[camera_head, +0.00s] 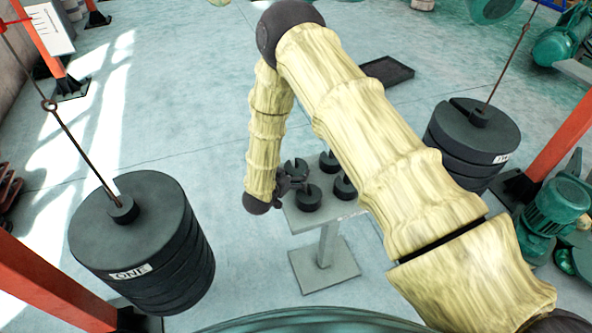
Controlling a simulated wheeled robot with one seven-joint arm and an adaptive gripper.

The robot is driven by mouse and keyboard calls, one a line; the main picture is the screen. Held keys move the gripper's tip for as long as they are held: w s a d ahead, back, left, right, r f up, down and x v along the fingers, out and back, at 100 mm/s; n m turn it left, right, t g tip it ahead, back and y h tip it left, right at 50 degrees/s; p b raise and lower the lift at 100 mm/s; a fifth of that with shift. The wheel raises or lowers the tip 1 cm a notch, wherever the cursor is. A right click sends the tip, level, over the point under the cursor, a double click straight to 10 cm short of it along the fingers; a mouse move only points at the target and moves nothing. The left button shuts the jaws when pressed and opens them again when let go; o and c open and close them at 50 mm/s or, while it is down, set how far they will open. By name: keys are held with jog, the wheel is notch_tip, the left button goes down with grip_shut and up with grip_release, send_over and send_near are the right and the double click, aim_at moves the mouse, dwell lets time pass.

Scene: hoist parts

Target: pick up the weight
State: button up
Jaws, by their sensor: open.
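Several small dark slotted weights stand on a small grey pedestal table (325,222) in the middle of the view. One weight (308,199) is at the front, another (344,187) to its right, and more (329,162) stand behind. My gripper (297,180) is at the left side of the table, close to the front weight and a weight behind it. It is dark and small against the dark weights, so its fingers are hard to make out. It is open, and I cannot tell whether it touches a weight.
A large stack of dark discs labelled ONE (140,240) hangs on a rod at left. Another stack (470,150) hangs at right. Orange posts (50,285) stand at the sides, with a green motor (553,207) at right. A black tray (387,71) lies on the floor behind.

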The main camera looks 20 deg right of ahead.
aim_at(298, 166)
jog(key=p+x, duration=0.1)
jog(key=x, duration=0.2)
jog(key=shift+w+d+f+p, duration=0.1)
jog(key=shift+d+f+p, duration=0.1)
jog(key=shift+d+p, duration=0.2)
jog(key=shift+d+f, duration=0.15)
jog(key=shift+f, duration=0.2)
jog(key=c, duration=1.7)
jog(key=shift+c, duration=0.6)
jog(key=shift+w, duration=0.1)
jog(key=shift+c, duration=1.4)
jog(key=shift+r, duration=0.2)
